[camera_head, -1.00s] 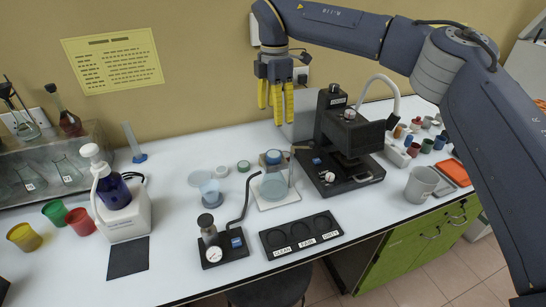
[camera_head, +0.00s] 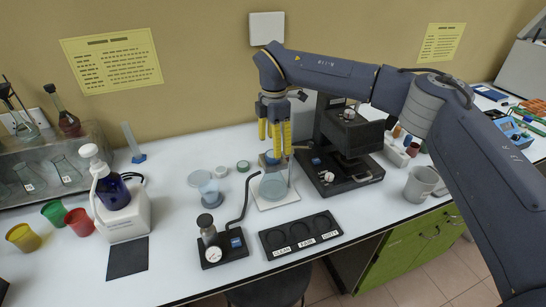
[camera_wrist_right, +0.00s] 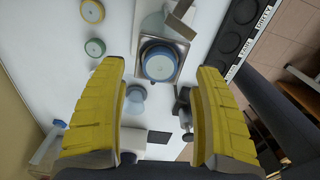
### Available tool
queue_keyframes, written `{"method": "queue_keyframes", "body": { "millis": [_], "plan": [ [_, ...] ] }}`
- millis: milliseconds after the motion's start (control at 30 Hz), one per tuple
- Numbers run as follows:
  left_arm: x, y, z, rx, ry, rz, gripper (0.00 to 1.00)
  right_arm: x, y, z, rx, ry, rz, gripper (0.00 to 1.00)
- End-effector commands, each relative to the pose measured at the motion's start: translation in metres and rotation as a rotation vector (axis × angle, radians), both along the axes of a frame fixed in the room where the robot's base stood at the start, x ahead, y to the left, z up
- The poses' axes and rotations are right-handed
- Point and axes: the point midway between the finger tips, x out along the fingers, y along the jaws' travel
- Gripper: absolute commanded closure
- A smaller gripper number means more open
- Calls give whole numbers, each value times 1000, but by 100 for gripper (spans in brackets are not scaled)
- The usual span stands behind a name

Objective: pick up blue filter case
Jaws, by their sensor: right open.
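The blue filter case (camera_head: 272,158) is a small round piece with a blue rim, standing behind the clear beaker of pale blue liquid (camera_head: 273,184). In the right wrist view the blue filter case (camera_wrist_right: 158,64) is a blue ring with a grey middle, between my finger lines but farther down. My right gripper (camera_head: 275,141) points downward above and just in front of it in the head view, with yellow fingers partly covering it. In the right wrist view the gripper (camera_wrist_right: 162,72) is open with nothing between its fingers. My left gripper is in neither view.
A black microscope (camera_head: 347,140) stands close to the right of the gripper. A pressure gauge unit (camera_head: 211,251) with a bent tube and a black three-well tray (camera_head: 300,235) lie in front. A green-rimmed round case (camera_head: 242,166) sits to the left.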

Motion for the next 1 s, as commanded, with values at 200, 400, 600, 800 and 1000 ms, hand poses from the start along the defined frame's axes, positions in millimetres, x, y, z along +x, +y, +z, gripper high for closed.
{"method": "queue_keyframes", "body": {
  "millis": [200,400,600,800,1000],
  "plan": [
    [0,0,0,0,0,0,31,-1,0,-28,0,1,0,32],
    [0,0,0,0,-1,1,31,0,0,-38,1,-2,0,32],
    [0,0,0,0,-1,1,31,0,0,-38,0,-1,0,36],
    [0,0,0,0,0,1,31,0,0,-38,0,-1,0,60],
    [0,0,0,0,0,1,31,0,0,-38,0,-1,0,83]
  ]
}}
